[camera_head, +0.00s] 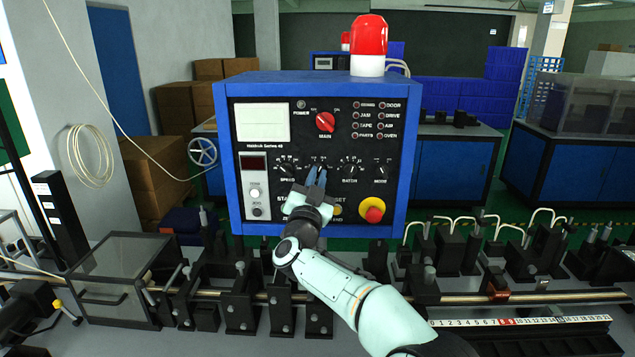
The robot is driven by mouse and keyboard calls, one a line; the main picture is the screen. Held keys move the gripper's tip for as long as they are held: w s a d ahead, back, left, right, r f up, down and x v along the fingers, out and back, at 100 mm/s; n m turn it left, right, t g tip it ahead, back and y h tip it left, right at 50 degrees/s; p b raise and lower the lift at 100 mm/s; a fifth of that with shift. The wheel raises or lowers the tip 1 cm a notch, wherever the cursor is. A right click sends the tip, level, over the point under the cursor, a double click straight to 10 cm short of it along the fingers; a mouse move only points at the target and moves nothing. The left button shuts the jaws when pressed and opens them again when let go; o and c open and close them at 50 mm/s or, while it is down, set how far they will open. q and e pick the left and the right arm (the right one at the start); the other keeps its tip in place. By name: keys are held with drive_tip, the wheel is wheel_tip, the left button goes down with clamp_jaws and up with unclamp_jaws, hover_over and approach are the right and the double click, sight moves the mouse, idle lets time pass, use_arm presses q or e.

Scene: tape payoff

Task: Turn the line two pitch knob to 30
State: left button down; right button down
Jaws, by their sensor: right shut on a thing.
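A blue-framed control box (232,190) with a black face stands in front of me. A row of dials runs across its middle: the SPEED knob (287,169), a second dial, the BATCH knob (349,170) and the MODE knob (381,171). My right gripper (316,174) reaches up from the lower right, its blue fingers shut on the second dial's knob, between SPEED and BATCH. The fingers cover that knob and the hand covers its label, so its name and pointer setting cannot be read. My left gripper is not in view.
Above the dials are a red MAIN switch (325,122) and indicator lamps. A red mushroom button (372,210) on a yellow base is at the lower right. A red beacon (369,40) tops the box. Black fixtures and a rail with a ruler (520,321) fill the bench below.

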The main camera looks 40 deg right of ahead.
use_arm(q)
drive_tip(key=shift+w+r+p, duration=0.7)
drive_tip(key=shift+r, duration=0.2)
use_arm(e)
drive_tip(key=m+g, duration=0.1)
drive_tip(key=m, duration=0.2)
drive_tip(key=m+g, duration=0.2)
drive_tip(key=m, duration=0.2)
drive_tip(key=r+m+g, duration=0.1)
drive_tip(key=m+g, duration=0.1)
drive_tip(key=m, duration=0.2)
drive_tip(key=shift+h, duration=0.3)
drive_tip(key=shift+a+m, duration=0.1)
drive_tip(key=shift+m, duration=0.2)
drive_tip(key=c, duration=1)
unclamp_jaws()
drive_tip(key=shift+w, duration=0.1)
drive_tip(key=shift+c, duration=0.2)
drive_tip(key=shift+w+f, duration=0.1)
drive_tip(key=shift+f, duration=0.05)
use_arm(q)
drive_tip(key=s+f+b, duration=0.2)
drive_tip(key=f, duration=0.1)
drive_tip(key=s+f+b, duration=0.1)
drive_tip(key=b, duration=0.1)
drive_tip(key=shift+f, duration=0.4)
use_arm(e)
drive_tip(key=v, duration=1.3)
drive_tip(key=shift+a, duration=0.1)
